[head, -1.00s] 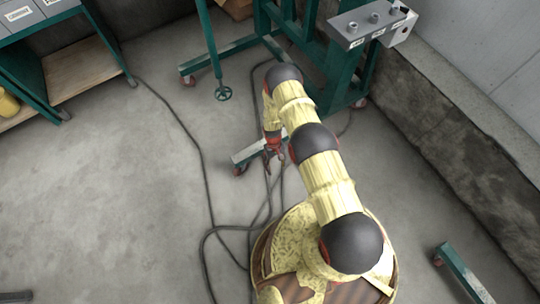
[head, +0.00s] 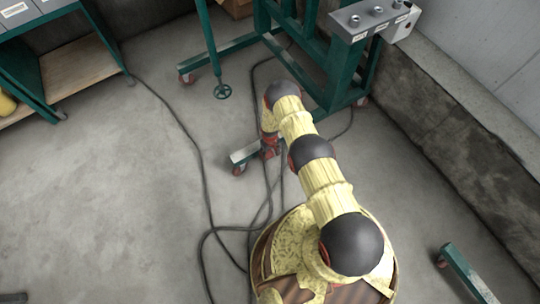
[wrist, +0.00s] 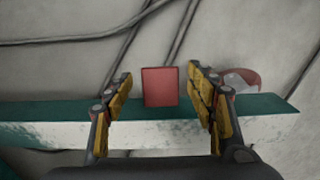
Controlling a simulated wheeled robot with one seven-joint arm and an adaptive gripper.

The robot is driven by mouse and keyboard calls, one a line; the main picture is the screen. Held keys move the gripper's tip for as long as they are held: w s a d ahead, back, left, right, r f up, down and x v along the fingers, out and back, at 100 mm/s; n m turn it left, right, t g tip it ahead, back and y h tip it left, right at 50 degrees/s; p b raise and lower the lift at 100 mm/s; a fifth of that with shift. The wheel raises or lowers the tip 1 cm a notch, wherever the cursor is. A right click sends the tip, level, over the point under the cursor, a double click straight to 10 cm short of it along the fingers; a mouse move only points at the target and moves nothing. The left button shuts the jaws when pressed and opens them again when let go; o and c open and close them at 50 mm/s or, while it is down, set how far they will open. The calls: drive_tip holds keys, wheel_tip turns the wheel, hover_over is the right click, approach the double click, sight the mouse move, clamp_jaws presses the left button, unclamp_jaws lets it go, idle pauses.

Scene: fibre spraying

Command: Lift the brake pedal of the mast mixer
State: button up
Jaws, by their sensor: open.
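A flat red plate (wrist: 160,87), which looks like the brake pedal, stands at the edge of the green-and-white beam (wrist: 60,110) in the wrist view. My gripper (wrist: 158,100) is open, with one yellow-padded finger on each side of the plate and a gap to both. In the head view my gripper (head: 269,147) is low beside the end of the mast mixer's foot beam (head: 246,153); the plate cannot be made out apart from the gripper there. The mixer's green frame (head: 318,95) stands behind my arm.
Dark cables (head: 205,180) run over the floor near the gripper. A grey control box (head: 372,18) and a concrete wall (head: 440,130) are at the right.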

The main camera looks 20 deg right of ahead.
drive_tip(key=shift+f, duration=0.1)
drive_tip(key=shift+c, duration=0.9)
drive_tip(key=c, duration=1)
drive_tip(key=shift+w+a+r+g+h, duration=0.1)
drive_tip(key=shift+w+r+g+h, duration=0.2)
drive_tip(key=shift+g, duration=0.55)
drive_tip(key=shift+w+a+r+g+h, duration=0.15)
drive_tip(key=shift+r+g+h, duration=0.1)
drive_tip(key=shift+g, duration=0.6)
drive_tip(key=shift+w+r+g, duration=0.1)
drive_tip(key=shift+r+g, duration=0.15)
drive_tip(key=shift+g, duration=0.25)
drive_tip(key=o, duration=1.2)
drive_tip(key=shift+d, duration=0.1)
